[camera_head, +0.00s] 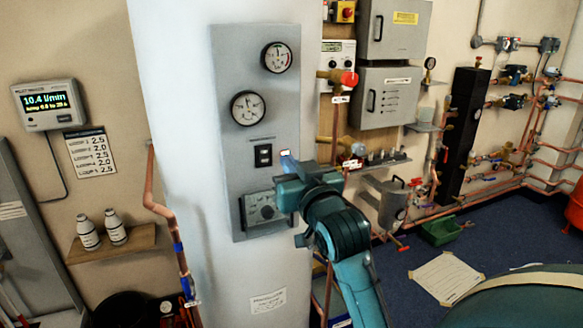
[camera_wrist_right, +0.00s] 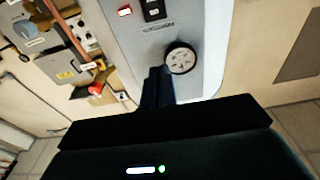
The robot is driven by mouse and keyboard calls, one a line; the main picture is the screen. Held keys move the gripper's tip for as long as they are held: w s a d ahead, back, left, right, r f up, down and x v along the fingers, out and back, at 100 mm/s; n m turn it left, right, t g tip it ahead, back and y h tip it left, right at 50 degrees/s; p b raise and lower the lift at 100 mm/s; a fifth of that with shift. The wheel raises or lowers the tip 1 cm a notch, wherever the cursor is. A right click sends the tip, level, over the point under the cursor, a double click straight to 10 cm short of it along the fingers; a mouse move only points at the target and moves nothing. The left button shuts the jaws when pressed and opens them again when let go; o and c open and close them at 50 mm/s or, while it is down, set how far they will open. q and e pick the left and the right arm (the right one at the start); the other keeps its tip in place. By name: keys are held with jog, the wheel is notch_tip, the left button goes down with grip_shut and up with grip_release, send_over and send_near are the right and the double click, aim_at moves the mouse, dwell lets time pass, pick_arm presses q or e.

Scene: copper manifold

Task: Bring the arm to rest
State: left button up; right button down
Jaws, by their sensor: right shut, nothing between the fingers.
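My right arm (camera_head: 338,230) is teal and reaches up from the bottom of the head view. Its gripper (camera_head: 287,163) is in front of the grey gauge panel (camera_head: 228,70), near the panel's dark switch (camera_head: 263,155). In the right wrist view the dark fingers (camera_wrist_right: 157,86) are together with nothing between them. There they overlap the panel beside a round gauge (camera_wrist_right: 180,58). I cannot tell how far the fingertips are from the panel. My left gripper is not in view.
Two round gauges (camera_head: 277,57) (camera_head: 248,107) and a dial unit (camera_head: 262,208) are on the panel. A red-knobbed valve (camera_head: 348,79) and grey boxes (camera_head: 388,97) are on the wall to the right. A shelf (camera_head: 150,238) with two bottles is at left.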

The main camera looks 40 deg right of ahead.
jog(key=shift+s, duration=0.15)
dwell(0.4)
jog(key=s+a+f+n+g+y, duration=0.25)
jog(key=a+f, duration=0.25)
jog(key=f, duration=0.7)
jog(key=s+a+f+n+g+y, duration=0.25)
jog(key=a+f, duration=0.25)
jog(key=f, duration=0.6)
jog(key=s+a+f+g+y, duration=0.1)
jog(key=s+a+f, duration=0.3)
jog(key=s+f, duration=0.3)
jog(key=s+a+f+g+y, duration=0.1)
jog(key=s+a+f+g, duration=0.1)
jog(key=s+a+f, duration=0.3)
notch_tip(320, 180, down, 4)
jog(key=shift+s+a+r+n+y, duration=0.15)
jog(key=shift+s+n+y, duration=0.2)
jog(key=shift+s, duration=0.85)
